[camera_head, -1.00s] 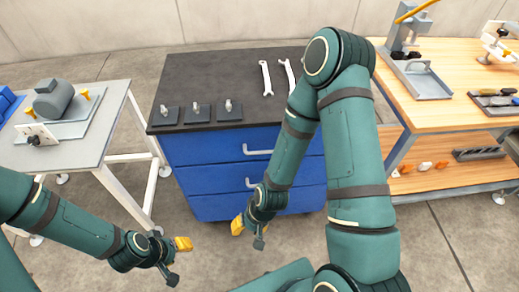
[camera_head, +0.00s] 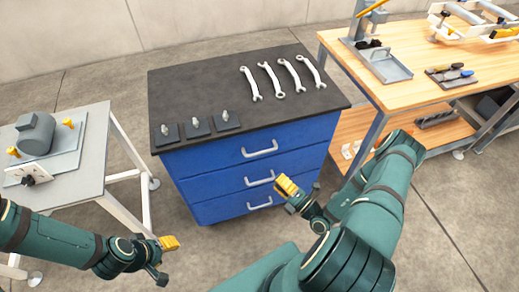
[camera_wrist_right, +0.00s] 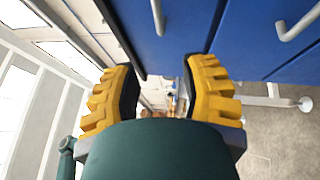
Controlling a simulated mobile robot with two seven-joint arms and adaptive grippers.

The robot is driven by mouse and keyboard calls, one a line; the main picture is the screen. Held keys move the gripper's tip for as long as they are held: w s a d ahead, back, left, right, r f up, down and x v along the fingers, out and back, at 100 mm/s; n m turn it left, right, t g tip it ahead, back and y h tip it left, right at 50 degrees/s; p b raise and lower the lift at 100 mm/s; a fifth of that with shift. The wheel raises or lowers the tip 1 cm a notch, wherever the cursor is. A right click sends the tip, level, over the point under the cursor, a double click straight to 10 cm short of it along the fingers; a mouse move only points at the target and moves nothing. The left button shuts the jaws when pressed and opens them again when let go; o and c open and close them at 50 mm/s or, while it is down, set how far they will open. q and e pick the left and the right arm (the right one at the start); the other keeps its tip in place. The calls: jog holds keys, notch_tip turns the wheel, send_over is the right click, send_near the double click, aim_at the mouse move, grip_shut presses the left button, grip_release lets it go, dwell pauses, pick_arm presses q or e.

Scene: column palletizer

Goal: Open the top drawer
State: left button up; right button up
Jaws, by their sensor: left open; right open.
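The blue drawer cabinet (camera_head: 215,172) stands in the middle of the head view under a dark top. Its top drawer (camera_head: 222,155) looks shut, with a pale bar handle (camera_head: 260,151). Two lower drawers below it also look shut. My right gripper (camera_head: 292,195) is open and empty in front of the cabinet, lower than the top handle and apart from it. In the right wrist view its yellow fingers (camera_wrist_right: 160,92) are spread, with blue drawer fronts and two handles (camera_wrist_right: 300,25) beyond. My left gripper (camera_head: 166,259) is open and empty, low and left of the cabinet.
Several wrenches (camera_head: 268,79) and three small dark plates with pegs (camera_head: 197,127) lie on the cabinet top (camera_head: 180,90). A grey table (camera_head: 88,145) with a motor stands left. A wooden workbench (camera_head: 410,95) stands right. Floor is free in front of the cabinet.

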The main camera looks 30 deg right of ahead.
aim_at(260, 152)
jog(key=w, duration=0.4)
jog(key=w+r+m+h, duration=0.1)
jog(key=w, duration=0.3)
jog(key=w+r+h, duration=0.1)
jog(key=w, duration=0.4)
jog(key=shift+r+t, duration=0.1)
jog(key=shift+t, duration=0.2)
grip_shut()
